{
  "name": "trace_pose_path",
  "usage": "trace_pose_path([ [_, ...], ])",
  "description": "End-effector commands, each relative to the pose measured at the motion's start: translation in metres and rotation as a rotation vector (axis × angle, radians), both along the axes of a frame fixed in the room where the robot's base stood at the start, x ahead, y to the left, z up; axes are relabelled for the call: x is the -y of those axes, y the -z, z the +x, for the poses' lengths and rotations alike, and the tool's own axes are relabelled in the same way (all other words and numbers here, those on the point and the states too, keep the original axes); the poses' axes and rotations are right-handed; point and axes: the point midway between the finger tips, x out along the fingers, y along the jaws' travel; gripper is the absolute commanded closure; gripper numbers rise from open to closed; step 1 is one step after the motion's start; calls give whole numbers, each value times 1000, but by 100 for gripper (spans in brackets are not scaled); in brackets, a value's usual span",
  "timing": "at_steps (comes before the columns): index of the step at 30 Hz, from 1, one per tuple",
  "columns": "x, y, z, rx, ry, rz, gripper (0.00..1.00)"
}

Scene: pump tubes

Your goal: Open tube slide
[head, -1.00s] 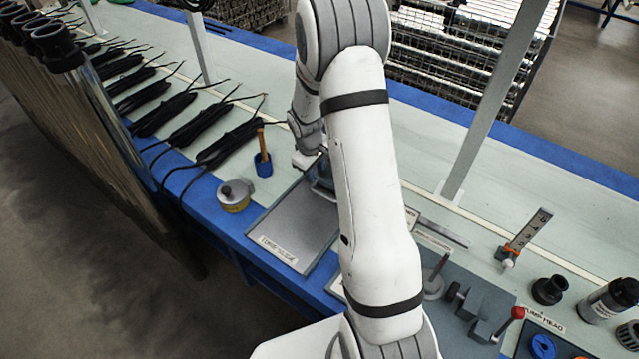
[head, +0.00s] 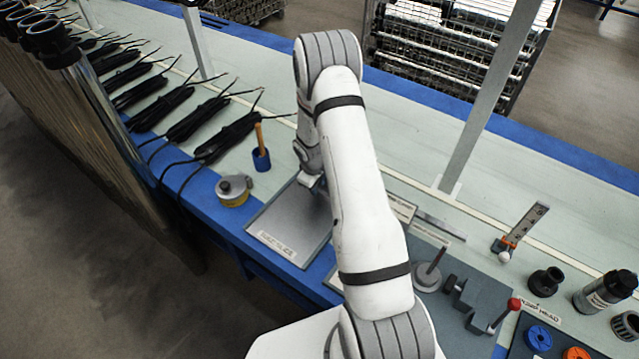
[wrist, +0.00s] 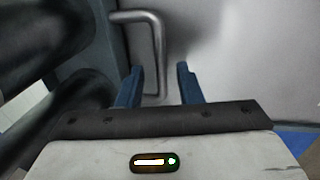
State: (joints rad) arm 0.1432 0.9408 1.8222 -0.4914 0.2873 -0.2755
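A bent metal handle (wrist: 149,18) stands on a pale grey surface in the wrist view. My gripper (wrist: 158,82) is open, with one blue finger on each side of the handle's long bar. I cannot tell whether either finger touches it. In the head view a grey plate (head: 285,222) with a blurred label lies at the bench's front edge, below my wrist. My arm hides the plate's right part and the handle there. The fingertips are also hidden in the head view.
Dark rounded shapes (wrist: 40,40) lie close to the left in the wrist view. A yellow tin (head: 233,192) and a blue cup with a brush (head: 261,158) stand left of the plate. Black cable bundles (head: 195,120) lie farther back. A red-knobbed lever (head: 513,305) stands at the right.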

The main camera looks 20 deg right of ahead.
Motion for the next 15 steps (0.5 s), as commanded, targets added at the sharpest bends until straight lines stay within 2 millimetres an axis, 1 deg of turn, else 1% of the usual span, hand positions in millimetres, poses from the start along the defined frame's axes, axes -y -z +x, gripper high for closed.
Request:
trace_pose_path([
  [5,0,0,0,0,0,0,67],
  [15,0,0,0,0,0,0,94],
])
